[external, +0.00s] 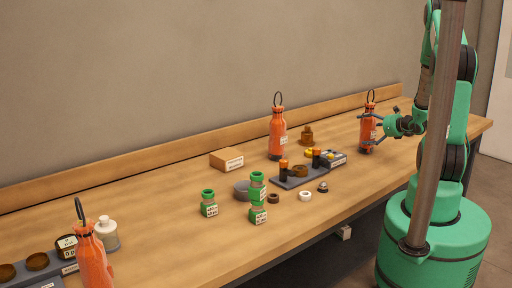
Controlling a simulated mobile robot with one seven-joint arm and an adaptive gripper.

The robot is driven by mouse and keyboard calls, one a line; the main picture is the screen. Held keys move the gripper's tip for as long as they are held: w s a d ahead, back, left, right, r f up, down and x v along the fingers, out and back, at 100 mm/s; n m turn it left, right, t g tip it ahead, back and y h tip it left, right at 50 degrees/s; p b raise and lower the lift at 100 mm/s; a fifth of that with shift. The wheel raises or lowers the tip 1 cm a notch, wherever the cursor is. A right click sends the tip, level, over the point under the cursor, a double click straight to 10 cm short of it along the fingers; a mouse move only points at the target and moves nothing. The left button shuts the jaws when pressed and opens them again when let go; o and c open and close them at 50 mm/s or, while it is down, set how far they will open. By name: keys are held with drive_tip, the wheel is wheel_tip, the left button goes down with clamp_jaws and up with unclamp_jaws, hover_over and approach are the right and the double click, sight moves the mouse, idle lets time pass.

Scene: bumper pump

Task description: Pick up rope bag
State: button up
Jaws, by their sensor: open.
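Three orange, bottle-shaped bags with dark loops on top stand on the wooden bench. One bag (367,134) is at the right, one (277,138) is near the middle back, and one (92,262) is at the front left. Their labels are too small to read, so I cannot tell which is named the rope bag. My gripper (373,127) is open at the right bag, with its fingers pointing left at the bag's body. The fingers overlap the bag in this view; contact cannot be told. The bag stands upright on the bench.
A dark tray (290,183) with black and orange parts lies mid-bench, left of my arm. Green-capped jars (209,204), a cardboard box (227,159), a brown fitting (306,136) and small rings (305,195) stand around it. A wooden ledge runs along the wall.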

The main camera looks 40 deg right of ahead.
drive_tip(key=shift+w, duration=0.2)
idle(0.4)
drive_tip(key=c, duration=2)
drive_tip(key=shift+r, duration=0.25)
